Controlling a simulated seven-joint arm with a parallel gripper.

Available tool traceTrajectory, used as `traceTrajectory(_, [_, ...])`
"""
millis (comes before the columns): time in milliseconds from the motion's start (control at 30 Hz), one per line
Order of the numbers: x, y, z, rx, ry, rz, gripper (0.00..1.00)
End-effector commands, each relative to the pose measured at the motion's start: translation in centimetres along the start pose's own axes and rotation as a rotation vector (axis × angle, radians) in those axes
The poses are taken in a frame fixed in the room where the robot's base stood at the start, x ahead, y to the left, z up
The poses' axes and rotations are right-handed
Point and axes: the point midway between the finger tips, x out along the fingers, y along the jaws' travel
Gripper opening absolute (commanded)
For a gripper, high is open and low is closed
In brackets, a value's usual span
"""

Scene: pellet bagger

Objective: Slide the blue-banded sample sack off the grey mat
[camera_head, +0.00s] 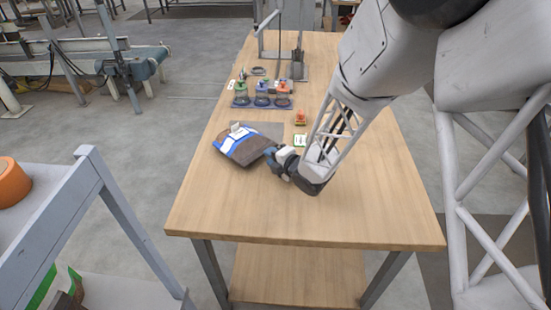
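The blue-banded sample sack (243,145) is a brown sack with a blue band and a white label. It lies on the wooden table, left of centre, with its lower left part reaching past the grey mat. The grey mat (272,129) shows beyond and to the right of the sack; the rest is hidden under it. My gripper (276,155) is at the sack's right end, low over the table, touching or very close to it. The fingers are small and partly merge with the sack, so their opening cannot be made out.
Several jars with coloured tops (262,96) stand in a blue rack behind the mat. A metal stand (297,65) is at the back. The table's front (300,215) is clear.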

Motion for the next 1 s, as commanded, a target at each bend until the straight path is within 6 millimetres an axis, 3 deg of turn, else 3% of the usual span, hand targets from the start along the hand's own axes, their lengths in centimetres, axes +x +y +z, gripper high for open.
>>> traceTrajectory(500, [4.8,0.0,0.0,0.001,0.0,0.0,0.27])
traceTrajectory(1000, [5.5,0.0,0.0,0.001,-0.001,0.0,0.27])
